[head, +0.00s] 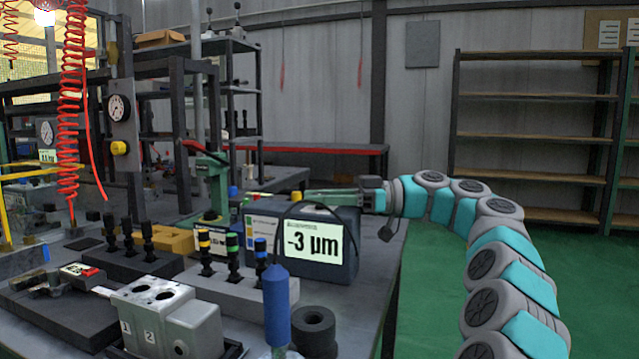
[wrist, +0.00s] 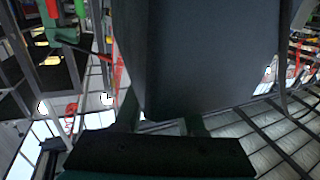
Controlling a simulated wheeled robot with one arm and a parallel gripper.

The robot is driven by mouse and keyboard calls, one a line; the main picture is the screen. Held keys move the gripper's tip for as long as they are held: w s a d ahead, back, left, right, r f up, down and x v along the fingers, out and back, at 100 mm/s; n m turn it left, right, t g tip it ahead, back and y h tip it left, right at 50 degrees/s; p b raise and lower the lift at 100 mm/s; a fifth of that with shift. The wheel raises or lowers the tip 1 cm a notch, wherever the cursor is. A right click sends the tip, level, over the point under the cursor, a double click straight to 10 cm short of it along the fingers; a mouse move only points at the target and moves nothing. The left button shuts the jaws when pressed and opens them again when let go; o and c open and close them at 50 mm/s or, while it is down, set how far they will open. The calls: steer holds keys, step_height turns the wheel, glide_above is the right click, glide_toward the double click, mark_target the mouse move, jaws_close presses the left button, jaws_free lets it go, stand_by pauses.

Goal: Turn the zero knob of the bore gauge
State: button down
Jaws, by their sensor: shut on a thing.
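The bore gauge readout is a dark blue box (head: 345,262) on the bench with a white display (head: 314,245) reading -3 µm. The exact contact is too small to see. In the wrist view a broad dark face of the box (wrist: 200,55) fills the middle beyond my gripper (wrist: 165,122) and hides the knob. A blue-handled probe (head: 277,305) stands in front.
A block with several plug gauges (head: 230,290) stands in front of the box. A numbered metal valve block (head: 165,315) and a black ring (head: 314,330) lie nearer. A green lever press (head: 215,185) stands behind left. Green floor (head: 420,290) is clear at right.

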steer(key=p, duration=0.1)
steer(key=n+g+p, duration=0.1)
steer(key=shift+r+g+p, duration=0.25)
steer(key=shift+g+p, duration=0.05)
steer(key=shift+p, duration=0.05)
steer(key=shift+f+n+g+p, duration=0.2)
steer(key=shift+n+g+p, duration=0.2)
steer(key=shift+g+p, duration=0.45)
steer(key=c, duration=0.5)
jaws_free()
